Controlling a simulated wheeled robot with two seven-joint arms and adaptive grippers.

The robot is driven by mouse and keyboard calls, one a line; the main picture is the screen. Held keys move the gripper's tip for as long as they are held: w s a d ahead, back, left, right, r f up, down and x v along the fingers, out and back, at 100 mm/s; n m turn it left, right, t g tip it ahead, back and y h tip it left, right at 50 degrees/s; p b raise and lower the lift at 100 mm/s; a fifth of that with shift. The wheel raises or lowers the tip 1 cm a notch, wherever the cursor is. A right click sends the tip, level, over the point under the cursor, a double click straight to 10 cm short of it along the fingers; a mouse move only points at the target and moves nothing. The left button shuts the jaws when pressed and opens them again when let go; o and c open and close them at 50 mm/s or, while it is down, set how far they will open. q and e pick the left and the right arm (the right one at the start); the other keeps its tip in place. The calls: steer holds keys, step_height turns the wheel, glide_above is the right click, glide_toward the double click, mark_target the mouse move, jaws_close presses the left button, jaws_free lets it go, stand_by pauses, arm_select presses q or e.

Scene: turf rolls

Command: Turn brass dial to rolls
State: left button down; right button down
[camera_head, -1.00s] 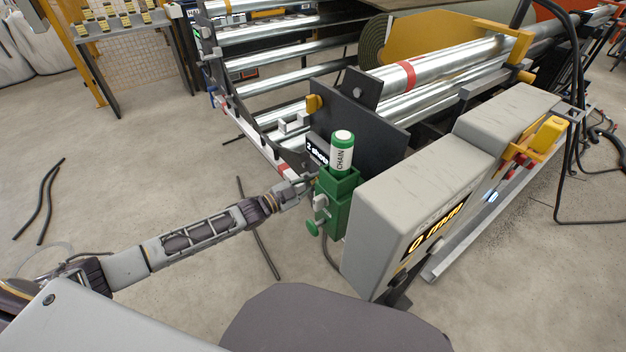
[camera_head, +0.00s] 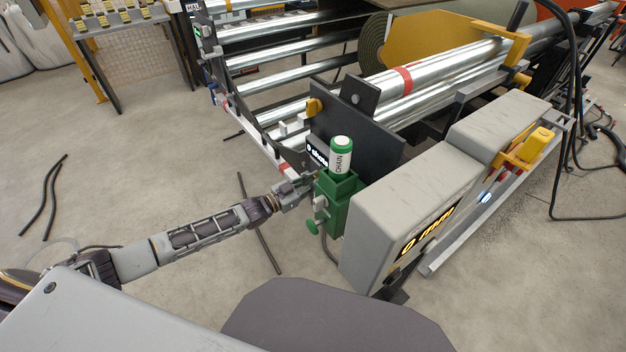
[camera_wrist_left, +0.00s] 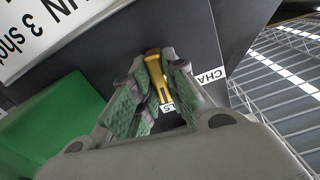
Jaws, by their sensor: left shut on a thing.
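The brass dial (camera_wrist_left: 155,75) is a narrow bar on a dark panel (camera_wrist_left: 195,35) in the left wrist view. My left gripper (camera_wrist_left: 158,85) is shut on it, with green-padded fingers on either side. A white label ending in "LS" (camera_wrist_left: 167,107) shows at the dial's lower end, partly hidden by the fingers. A second label beginning "CHA" (camera_wrist_left: 212,76) is to the right. In the head view my left gripper (camera_head: 306,184) reaches the dark panel beside the green holder, and the dial is too small to make out. My right gripper is not in view.
A green holder (camera_head: 337,215) with a white, green-capped CHAIN cylinder (camera_head: 341,155) stands right beside the gripper. Steel rollers (camera_head: 440,75) lie behind. Open concrete floor is at left.

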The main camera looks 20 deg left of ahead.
arm_select(q)
steer(key=shift+n+p, duration=0.35)
steer(key=shift+n, duration=0.45)
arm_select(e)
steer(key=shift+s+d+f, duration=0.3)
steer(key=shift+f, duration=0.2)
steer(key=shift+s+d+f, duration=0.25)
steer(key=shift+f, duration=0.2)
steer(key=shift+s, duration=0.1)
arm_select(q)
steer(key=c, duration=1.4)
jaws_free()
steer(key=shift+c, duration=0.2)
steer(key=shift+s+a, duration=0.15)
steer(key=v, duration=1.1)
steer(key=shift+s+a, duration=0.2)
steer(key=shift+s, duration=0.05)
steer(key=shift+f, duration=0.1)
